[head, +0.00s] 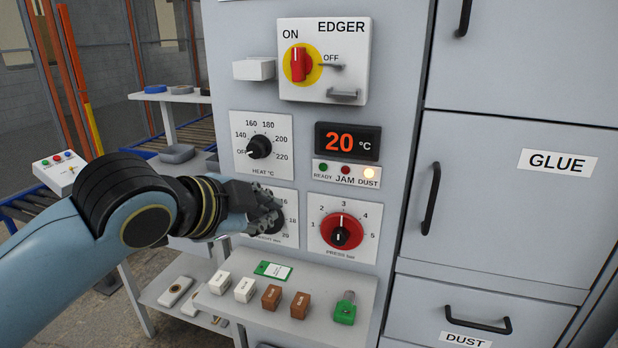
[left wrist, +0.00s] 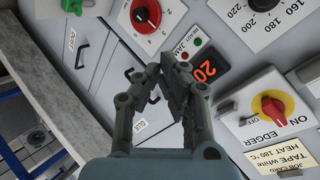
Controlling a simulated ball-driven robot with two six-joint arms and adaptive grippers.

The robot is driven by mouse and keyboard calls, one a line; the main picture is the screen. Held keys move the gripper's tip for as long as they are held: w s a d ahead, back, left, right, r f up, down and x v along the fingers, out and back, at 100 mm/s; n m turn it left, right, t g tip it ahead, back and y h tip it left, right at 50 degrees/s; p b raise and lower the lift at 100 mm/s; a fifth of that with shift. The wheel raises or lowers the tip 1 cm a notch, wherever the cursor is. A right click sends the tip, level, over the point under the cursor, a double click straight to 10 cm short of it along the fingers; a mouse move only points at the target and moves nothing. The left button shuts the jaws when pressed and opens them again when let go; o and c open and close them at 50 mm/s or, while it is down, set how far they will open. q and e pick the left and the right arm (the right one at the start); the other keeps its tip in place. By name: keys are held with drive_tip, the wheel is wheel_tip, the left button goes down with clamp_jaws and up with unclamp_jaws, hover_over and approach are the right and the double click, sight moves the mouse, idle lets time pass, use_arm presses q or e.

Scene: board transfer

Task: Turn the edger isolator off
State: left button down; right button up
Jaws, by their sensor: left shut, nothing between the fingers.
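The edger isolator is a red handle (head: 298,64) on a yellow disc, on a white plate (head: 348,80) marked EDGER. The handle stands upright, toward ON; OFF is marked to its right. A metal hasp (head: 343,93) is low on the plate. In the left wrist view the red handle (left wrist: 271,105) is right of my fingers, apart from them. My left gripper (head: 272,212) is shut and empty, below the isolator and in front of the lower left dial plate, hiding part of that dial. In the left wrist view my gripper (left wrist: 161,67) shows with fingertips together. My right gripper is not in view.
Around my gripper are the heat dial (head: 259,147), the display (head: 347,141) reading 20 °C with its DUST lamp lit, and the red pressure knob (head: 341,234). A shelf (head: 240,309) below holds small blocks and a green padlock (head: 345,309). A job card (left wrist: 286,160) shows near the isolator.

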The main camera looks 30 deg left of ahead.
sight(299, 64)
use_arm(q)
drive_tip(key=w+r+m+t+h, duration=0.1)
drive_tip(key=w+r+m+t, duration=0.2)
drive_tip(key=r, duration=0.5)
drive_tip(key=w+r+m+t+h, duration=0.1)
drive_tip(key=w+r+m+t, duration=0.2)
drive_tip(key=r+m, duration=0.3)
wheel_tip(299, 64, up, 3)
drive_tip(key=shift+w+d+f, duration=0.15)
drive_tip(key=shift+w+d, duration=0.2)
drive_tip(key=shift+w, duration=0.4)
drive_tip(key=w, duration=0.3)
drive_tip(key=w+p, duration=0.1)
drive_tip(key=w, duration=0.2)
drive_tip(key=w+d+p, duration=0.1)
drive_tip(key=w, duration=0.2)
drive_tip(key=shift+w, duration=0.3)
drive_tip(key=a+p, duration=0.2)
drive_tip(key=a, duration=0.1)
drive_tip(key=shift+s, duration=0.2)
drive_tip(key=shift+s+a, duration=0.2)
drive_tip(key=shift+a, duration=0.35)
drive_tip(key=shift+w+d+f, duration=0.1)
drive_tip(key=shift+w+d, duration=0.05)
